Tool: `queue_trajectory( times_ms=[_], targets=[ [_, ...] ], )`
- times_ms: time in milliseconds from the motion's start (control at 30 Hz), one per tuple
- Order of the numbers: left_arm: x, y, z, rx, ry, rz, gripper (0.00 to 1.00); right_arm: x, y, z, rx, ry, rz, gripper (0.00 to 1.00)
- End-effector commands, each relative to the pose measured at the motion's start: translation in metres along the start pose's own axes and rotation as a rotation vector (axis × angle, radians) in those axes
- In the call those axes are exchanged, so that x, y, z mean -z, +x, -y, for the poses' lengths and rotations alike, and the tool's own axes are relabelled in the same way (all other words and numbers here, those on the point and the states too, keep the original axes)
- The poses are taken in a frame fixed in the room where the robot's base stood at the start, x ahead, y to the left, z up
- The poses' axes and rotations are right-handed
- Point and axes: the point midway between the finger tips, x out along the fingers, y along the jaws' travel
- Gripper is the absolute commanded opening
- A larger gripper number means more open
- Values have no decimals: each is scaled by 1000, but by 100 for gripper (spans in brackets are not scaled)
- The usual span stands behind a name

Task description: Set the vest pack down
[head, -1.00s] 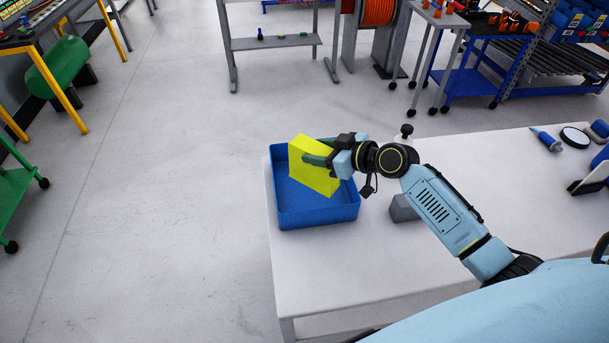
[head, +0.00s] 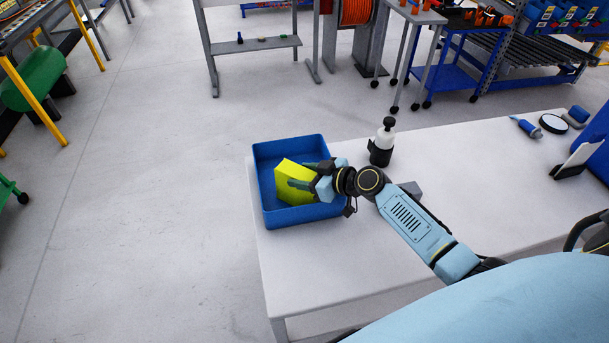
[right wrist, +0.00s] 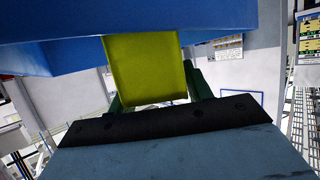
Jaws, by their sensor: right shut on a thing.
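The vest pack (head: 291,180) is a bright yellow block, tilted, inside the opening of the blue bin (head: 303,218) on the white table. My right gripper (head: 303,176) is shut on the pack, its fingers reaching over the bin's right side. In the right wrist view the pack (right wrist: 146,68) shows between the green fingers (right wrist: 155,88), with the blue bin (right wrist: 50,55) behind it. I cannot tell whether the pack touches the bin's floor. My left gripper is not in view.
A grey block (head: 411,189) lies behind my right forearm on the white table (head: 330,260). A white and black bottle (head: 382,145) stands right of the bin. A blue tube (head: 525,127) and a round dish (head: 553,123) lie at the far right. The table's front is clear.

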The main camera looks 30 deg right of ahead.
Motion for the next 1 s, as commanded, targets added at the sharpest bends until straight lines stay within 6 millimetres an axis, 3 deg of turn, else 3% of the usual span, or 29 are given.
queue_trajectory(
  times_ms=[67,100,267,667,1000],
  targets=[
    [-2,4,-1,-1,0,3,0,-2,1,0,0,-1,-1,7],
    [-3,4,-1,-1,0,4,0,-3,1,0,0,0,1,51],
    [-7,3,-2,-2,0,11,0,-2,1,0,0,0,1,72],
    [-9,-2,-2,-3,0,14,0,1,-3,0,0,0,2,72],
    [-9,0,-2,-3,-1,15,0,-2,-70,0,2,-4,5,72]
  ],
)
